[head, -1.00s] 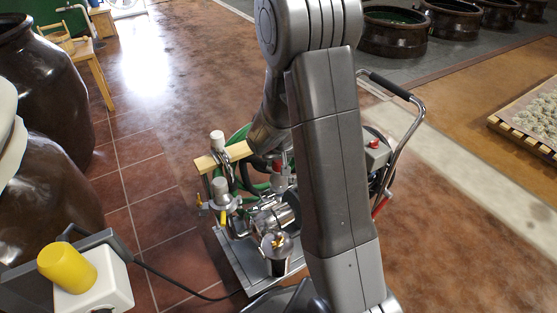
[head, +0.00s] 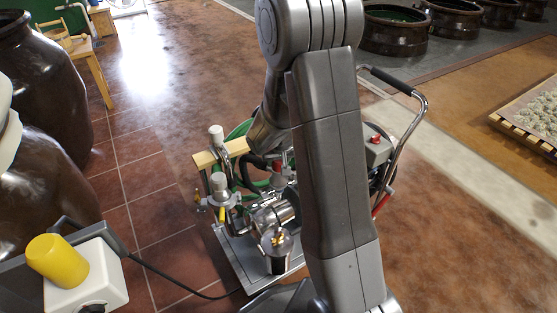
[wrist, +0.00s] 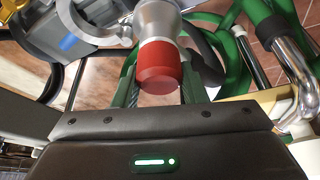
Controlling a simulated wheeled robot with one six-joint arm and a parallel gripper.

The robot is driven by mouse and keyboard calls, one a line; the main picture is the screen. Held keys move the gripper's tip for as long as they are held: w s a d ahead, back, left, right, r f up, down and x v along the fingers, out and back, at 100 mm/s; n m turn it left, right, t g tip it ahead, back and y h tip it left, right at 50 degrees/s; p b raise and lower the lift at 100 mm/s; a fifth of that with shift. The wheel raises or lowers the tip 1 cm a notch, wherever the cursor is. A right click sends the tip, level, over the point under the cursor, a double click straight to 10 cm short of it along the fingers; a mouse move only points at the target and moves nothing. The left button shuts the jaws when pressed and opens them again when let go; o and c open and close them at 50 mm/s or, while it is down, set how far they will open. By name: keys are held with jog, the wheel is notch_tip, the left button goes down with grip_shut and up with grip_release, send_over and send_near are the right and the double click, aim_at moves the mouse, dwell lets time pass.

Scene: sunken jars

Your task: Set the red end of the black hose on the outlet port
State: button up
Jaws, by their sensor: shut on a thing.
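The red end (wrist: 159,66) shows in the middle of the wrist view, between the fingers of my gripper (wrist: 158,92), which is shut on it. In the head view the red end (head: 277,166) is a small patch beside my arm. A pale metal fitting (wrist: 160,18) lines up with it; whether they touch or are joined I cannot tell. A black hose (wrist: 207,62) curves just right of the red end. The metal pump (head: 272,214) stands on the cart. I cannot pick out the outlet port with certainty, as my arm hides part of the cart.
The cart (head: 236,258) has a curved handle (head: 424,108) at right. Green hose (wrist: 240,75) and a chrome pipe (wrist: 297,68) crowd the right of the wrist view. A yellow knob (head: 57,260) on a white box and brown jars (head: 45,80) stand left.

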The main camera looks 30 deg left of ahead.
jog(key=shift+f, duration=0.1)
jog(key=o, duration=1.7)
notch_tip(320, 180, up, 12)
jog(key=p, duration=0.8)
jog(key=shift+f+p, duration=0.25)
jog(key=shift+p, duration=0.1)
